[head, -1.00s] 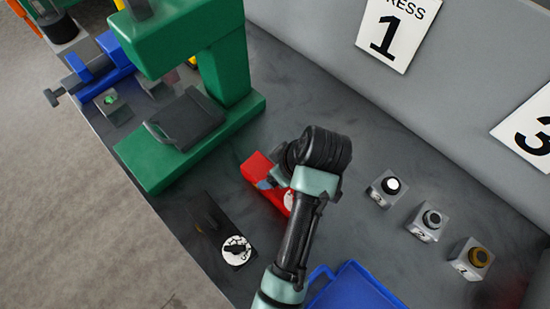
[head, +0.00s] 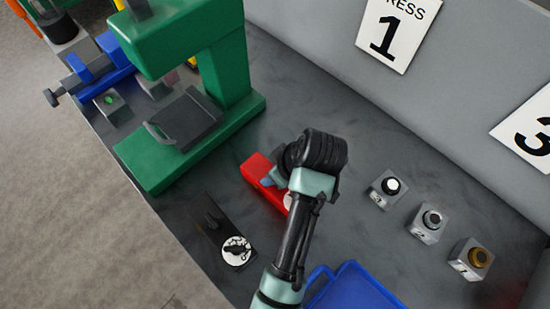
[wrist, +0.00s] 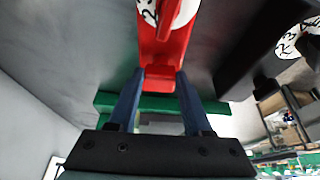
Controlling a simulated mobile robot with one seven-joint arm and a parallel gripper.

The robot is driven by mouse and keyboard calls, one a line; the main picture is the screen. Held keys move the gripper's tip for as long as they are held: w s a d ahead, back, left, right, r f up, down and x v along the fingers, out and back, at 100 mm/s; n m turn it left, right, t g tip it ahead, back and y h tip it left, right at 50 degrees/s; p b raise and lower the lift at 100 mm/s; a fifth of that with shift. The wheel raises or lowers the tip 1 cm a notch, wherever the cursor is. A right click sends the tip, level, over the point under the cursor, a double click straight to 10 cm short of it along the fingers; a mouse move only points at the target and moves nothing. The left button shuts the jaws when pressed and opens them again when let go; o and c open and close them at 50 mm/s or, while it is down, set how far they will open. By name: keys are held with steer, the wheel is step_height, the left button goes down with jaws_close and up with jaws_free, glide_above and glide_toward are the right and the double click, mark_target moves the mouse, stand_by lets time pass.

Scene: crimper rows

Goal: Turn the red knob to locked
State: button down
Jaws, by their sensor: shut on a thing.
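The red unit (head: 258,168) stands on the bench right of the green press, partly hidden by my arm in the head view. In the wrist view its red body (wrist: 158,50) carries a white dial (wrist: 150,10) with black marks and a red pointer, cut off at the top edge. The dial's lock wording cannot be read.
A black unit (head: 212,222) with a white dial lies lower left. The green press (head: 150,180) stands to the left. Several small grey button boxes (head: 425,235) and a blue tray (head: 352,290) are to the right. Bare bench lies between.

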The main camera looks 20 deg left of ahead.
steer(key=m+p, duration=0.1)
steer(key=m+t+p, duration=0.1)
steer(key=m+p, duration=0.1)
steer(key=shift+s+r+h, duration=0.15)
steer(key=shift+r+h, duration=0.05)
steer(key=shift+h, duration=0.1)
steer(key=m+p, duration=0.2)
steer(key=m, duration=0.1)
steer(key=m+t+h+p, duration=0.1)
steer(key=m+p, duration=0.1)
steer(key=shift+a+m+t+h, duration=0.2)
steer(key=shift+m+t+h, duration=0.1)
steer(key=shift+m, duration=0.1)
steer(key=m+p, duration=0.1)
steer(key=m, duration=0.1)
steer(key=m+h+p, duration=0.1)
steer(key=m, duration=0.1)
steer(key=shift+a+f+m+t+h, duration=0.1)
steer(key=shift+m+t+h, duration=0.2)
steer(key=shift+a+f+m+h, duration=0.1)
steer(key=shift+m+h, duration=0.8)
steer(key=shift+m, duration=1.3)
steer(key=shift+c, duration=1.6)
jaws_free()
